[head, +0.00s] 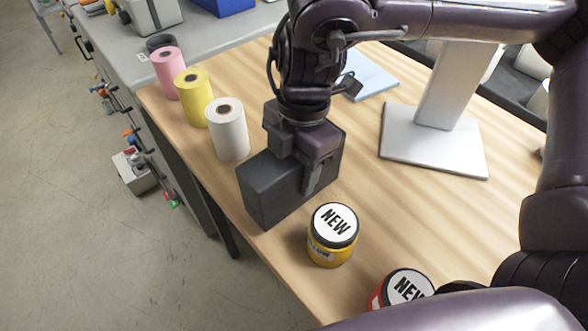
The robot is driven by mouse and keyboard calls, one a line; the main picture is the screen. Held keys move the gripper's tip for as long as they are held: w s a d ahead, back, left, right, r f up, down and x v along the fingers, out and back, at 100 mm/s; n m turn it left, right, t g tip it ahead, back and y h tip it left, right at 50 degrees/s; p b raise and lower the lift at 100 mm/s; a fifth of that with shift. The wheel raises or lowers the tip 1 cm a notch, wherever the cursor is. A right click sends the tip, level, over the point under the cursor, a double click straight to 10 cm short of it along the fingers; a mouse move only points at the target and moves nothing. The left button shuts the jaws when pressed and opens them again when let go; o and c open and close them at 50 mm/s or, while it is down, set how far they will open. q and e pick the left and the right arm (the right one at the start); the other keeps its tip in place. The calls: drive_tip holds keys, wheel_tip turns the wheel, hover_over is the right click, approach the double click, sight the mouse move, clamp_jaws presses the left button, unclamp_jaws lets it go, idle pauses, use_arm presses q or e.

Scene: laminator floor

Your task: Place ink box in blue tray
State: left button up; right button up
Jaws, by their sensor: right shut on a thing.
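The ink box appears as a dark grey rectangular box (268,193) near the left edge of the wooden table. My right gripper (305,172) reaches down from above and is shut on this box, one finger showing against its near side. The gripper hides part of the box's top. I cannot tell whether the box touches the table. A blue container (226,4), perhaps the blue tray, is cut off by the top edge of the view, on the grey bench. My left gripper is not in view.
White (230,138), yellow (193,100) and pink (167,75) rolls line the left table edge. A yellow jar (325,252) and a red jar (376,300) stand at the front. A grey stand (432,150) is at right. Bare tabletop lies between stand and box.

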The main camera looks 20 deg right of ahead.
drive_tip(key=shift+w+f, duration=0.15)
drive_tip(key=shift+f, duration=0.55)
drive_tip(key=o, duration=1.6)
